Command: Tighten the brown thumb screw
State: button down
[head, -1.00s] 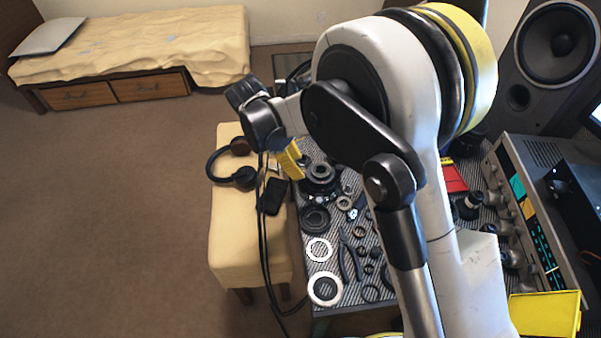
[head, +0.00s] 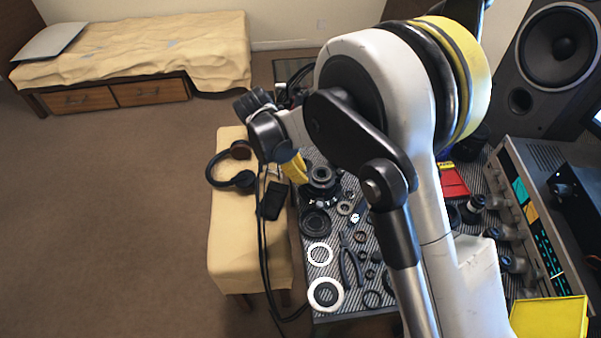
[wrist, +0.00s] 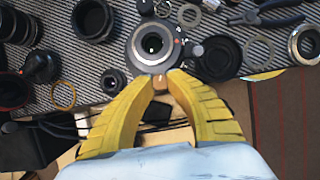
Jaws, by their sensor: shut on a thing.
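A round dark fixture with a lens opening (wrist: 150,42) lies on the striped mat, top middle in the wrist view. It also shows in the head view (head: 321,196), just right of my gripper. The brown thumb screw (wrist: 160,83) is at the fixture's lower edge, mostly hidden between my fingertips. My gripper (wrist: 160,76) has yellow fingers that close in on this screw. In the head view, the gripper (head: 302,180) reaches down at the table's left edge.
Lens rings, barrels and pliers (head: 350,266) lie around on the mat. A cream bench (head: 240,275) with headphones (head: 236,178) and a dark flat object stands left of the table. A red box (head: 453,182), amplifier (head: 535,220) and yellow bin (head: 550,317) are on the right.

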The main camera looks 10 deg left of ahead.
jog(key=shift+m, duration=0.3)
jog(key=shift+w+m+g+p, duration=0.1)
jog(key=shift+m+g+p, duration=0.15)
jog(key=shift+m+g, duration=0.75)
jog(key=shift+w+m+g+p, duration=0.1)
jog(key=shift+m+g+p, duration=0.15)
jog(key=shift+m, duration=1.45)
jog(key=c, duration=1.3)
grip_release()
jog(key=shift+o, duration=0.2)
jog(key=v, duration=1.2)
